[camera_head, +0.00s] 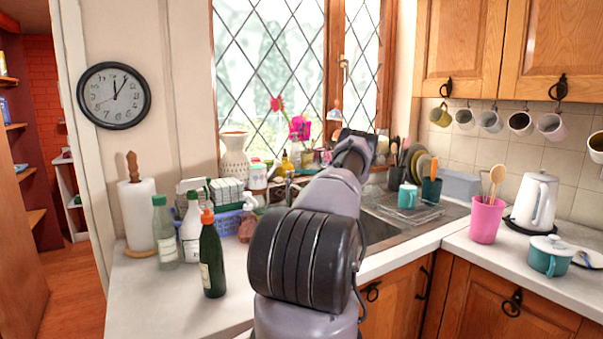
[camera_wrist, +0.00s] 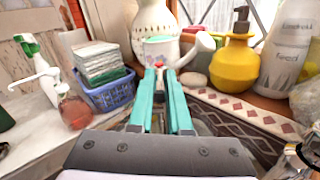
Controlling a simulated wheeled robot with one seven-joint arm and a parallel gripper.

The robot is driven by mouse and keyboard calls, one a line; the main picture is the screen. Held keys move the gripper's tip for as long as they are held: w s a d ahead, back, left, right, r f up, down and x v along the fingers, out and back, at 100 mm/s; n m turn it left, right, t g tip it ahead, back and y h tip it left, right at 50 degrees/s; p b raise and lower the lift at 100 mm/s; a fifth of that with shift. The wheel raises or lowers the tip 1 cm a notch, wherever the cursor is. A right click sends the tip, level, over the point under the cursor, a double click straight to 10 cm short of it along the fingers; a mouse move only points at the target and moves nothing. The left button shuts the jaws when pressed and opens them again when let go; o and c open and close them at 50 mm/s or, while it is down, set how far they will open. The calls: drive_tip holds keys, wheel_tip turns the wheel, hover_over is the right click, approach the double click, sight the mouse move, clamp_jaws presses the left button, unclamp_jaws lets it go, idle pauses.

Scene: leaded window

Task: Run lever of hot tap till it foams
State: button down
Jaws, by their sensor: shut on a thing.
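My gripper (camera_wrist: 159,76) shows in the wrist view as two long teal fingers reaching forward. Their tips close around a small pale metallic part with a red mark (camera_wrist: 158,66), which looks like the lever of the hot tap. Most of the tap is hidden behind the fingers and hand. In the head view my arm covers the fingertips and the lever. The sink (camera_head: 380,229) shows only in part, right of my arm. I cannot see running water or foam in either view.
A blue basket (camera_wrist: 107,95) with sponges and a soap bottle (camera_wrist: 74,108) stand left of the fingers. A white watering can (camera_wrist: 196,47) and a yellow dispenser (camera_wrist: 233,64) are on the sill. A dark green bottle (camera_head: 211,262) stands on the counter left of my arm.

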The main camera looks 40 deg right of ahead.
idle(0.3)
drive_tip(key=c, duration=0.9)
unclamp_jaws()
drive_tip(key=shift+o, duration=0.2)
drive_tip(key=v, duration=1.1)
